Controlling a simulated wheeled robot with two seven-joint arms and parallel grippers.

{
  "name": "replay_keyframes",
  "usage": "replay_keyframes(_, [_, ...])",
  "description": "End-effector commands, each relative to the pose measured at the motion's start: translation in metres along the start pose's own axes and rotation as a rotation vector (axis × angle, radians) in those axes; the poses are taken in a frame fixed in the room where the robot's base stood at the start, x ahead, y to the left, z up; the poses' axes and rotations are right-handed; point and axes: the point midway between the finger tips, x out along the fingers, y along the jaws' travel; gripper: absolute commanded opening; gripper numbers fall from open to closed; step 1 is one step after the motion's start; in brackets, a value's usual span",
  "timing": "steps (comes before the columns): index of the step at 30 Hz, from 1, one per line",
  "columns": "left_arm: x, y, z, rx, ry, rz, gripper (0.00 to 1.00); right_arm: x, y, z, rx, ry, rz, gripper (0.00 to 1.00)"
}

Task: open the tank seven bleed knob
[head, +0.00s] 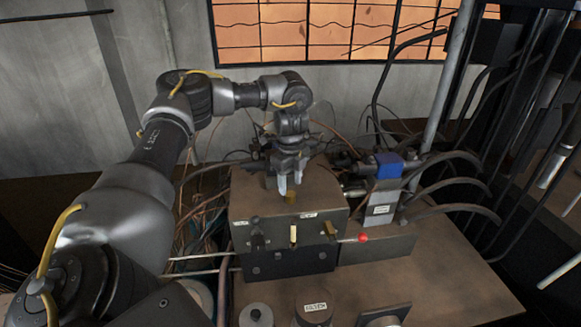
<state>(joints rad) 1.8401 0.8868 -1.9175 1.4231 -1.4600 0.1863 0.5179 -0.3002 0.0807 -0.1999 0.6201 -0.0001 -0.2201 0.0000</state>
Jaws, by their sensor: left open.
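My left gripper (290,185) is open and points down over the top of a brown metal box (325,190). A small brass-coloured piece (291,198) shows on the box top just below and between its fingertips. I cannot tell whether the fingers touch it. The box front carries a dark knob (257,240), a pale upright lever (293,235) and a brass fitting (329,231) with a rod ending in a red ball (363,238). Small white labels on the box are too small to read, so I cannot tell which knob is tank seven's. My right gripper is out of view.
A blue-topped valve block (389,165) stands right of the box among several black hoses. Loose cables hang at the left. A dark labelled cylinder (314,306) and a grey disc (256,314) sit in front. The brown bench (440,275) is clear at right.

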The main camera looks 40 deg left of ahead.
Motion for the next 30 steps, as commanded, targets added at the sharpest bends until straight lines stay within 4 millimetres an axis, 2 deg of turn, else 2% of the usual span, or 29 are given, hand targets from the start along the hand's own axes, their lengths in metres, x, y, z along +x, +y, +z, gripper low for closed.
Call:
replay_keyframes(1, [-0.012, -0.001, 0.000, 0.001, -0.002, -0.006, 0.51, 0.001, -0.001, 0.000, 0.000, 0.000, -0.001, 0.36])
replay_keyframes(6, [-0.042, -0.001, 0.000, 0.001, -0.003, -0.005, 0.51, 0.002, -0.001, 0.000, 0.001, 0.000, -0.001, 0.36])
replay_keyframes(12, [-0.064, -0.001, 0.000, 0.000, -0.002, -0.003, 0.51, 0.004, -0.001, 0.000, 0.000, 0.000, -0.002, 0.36])
replay_keyframes(16, [-0.069, 0.000, 0.001, -0.001, 0.000, -0.001, 0.51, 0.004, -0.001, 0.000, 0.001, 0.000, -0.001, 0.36])
replay_keyframes(30, [-0.069, 0.000, 0.001, -0.001, 0.000, -0.001, 0.51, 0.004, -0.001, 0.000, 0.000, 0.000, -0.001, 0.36])
